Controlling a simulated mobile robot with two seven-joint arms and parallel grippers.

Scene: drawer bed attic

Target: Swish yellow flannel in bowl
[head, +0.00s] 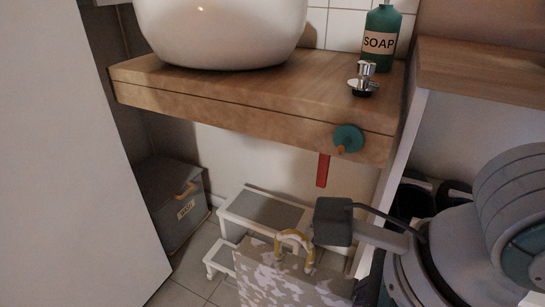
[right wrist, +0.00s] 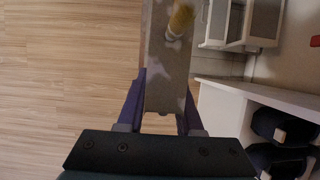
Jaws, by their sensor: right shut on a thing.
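A white bowl (head: 220,30) stands on the wooden counter (head: 250,90) in the head view; its inside is out of frame. My right gripper (right wrist: 161,100) is shut on a flat grey thing with pale blotches (right wrist: 167,60) in the right wrist view. A blotchy grey and white thing, apparently the same one (head: 290,284), is low in the head view, below the counter and apart from the bowl. A yellow and white loop (head: 294,240) sits at its top. I cannot identify a yellow flannel. My left gripper is out of view.
A green soap bottle (head: 379,38) and a chrome tap part (head: 364,79) are on the counter's right. A teal knob (head: 348,138) and a red strip (head: 322,170) are at its front. Below are a white-framed step stool (head: 265,208) and a grey box (head: 171,203).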

